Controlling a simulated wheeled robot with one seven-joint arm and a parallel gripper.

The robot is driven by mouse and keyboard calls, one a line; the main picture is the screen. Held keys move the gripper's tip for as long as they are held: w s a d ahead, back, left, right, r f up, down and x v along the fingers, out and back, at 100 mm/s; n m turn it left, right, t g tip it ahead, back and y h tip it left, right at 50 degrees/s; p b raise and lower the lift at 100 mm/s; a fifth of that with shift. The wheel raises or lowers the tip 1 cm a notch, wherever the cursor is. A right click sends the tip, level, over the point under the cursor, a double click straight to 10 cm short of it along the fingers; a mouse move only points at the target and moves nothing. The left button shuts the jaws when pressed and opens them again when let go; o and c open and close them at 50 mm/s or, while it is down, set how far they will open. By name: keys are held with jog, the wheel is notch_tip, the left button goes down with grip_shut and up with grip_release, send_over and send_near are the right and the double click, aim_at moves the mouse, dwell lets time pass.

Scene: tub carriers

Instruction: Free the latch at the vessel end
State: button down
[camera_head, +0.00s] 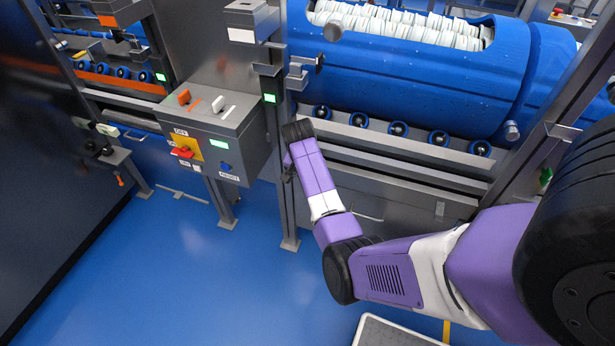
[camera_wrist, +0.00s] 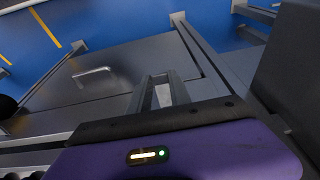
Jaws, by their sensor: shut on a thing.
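The vessel is a large blue drum (camera_head: 400,85) lying on its side at the upper right in the head view, with rows of white pieces in its open top. Grey brackets (camera_head: 298,76) stand by its left end, beside a steel post. My gripper (camera_head: 288,168) is low beside this post, below the drum's left end. In the wrist view its grey fingers (camera_wrist: 162,95) show past the dark wrist edge. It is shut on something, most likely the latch. The held part is hidden by my wrist, and I cannot make out its shape.
A grey control box (camera_head: 215,135) with switches and a green display stands left of the post. Blue rollers (camera_head: 398,129) and steel rails run under the drum. A steel panel with a handle (camera_head: 366,215) is below. The blue floor (camera_head: 190,270) is clear at front left.

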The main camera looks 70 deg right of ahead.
dwell(0.5)
jog(key=c, duration=1.2)
grip_release()
jog(key=v, duration=0.8)
jog(key=shift+p, duration=0.3)
jog(key=shift+d, duration=0.2)
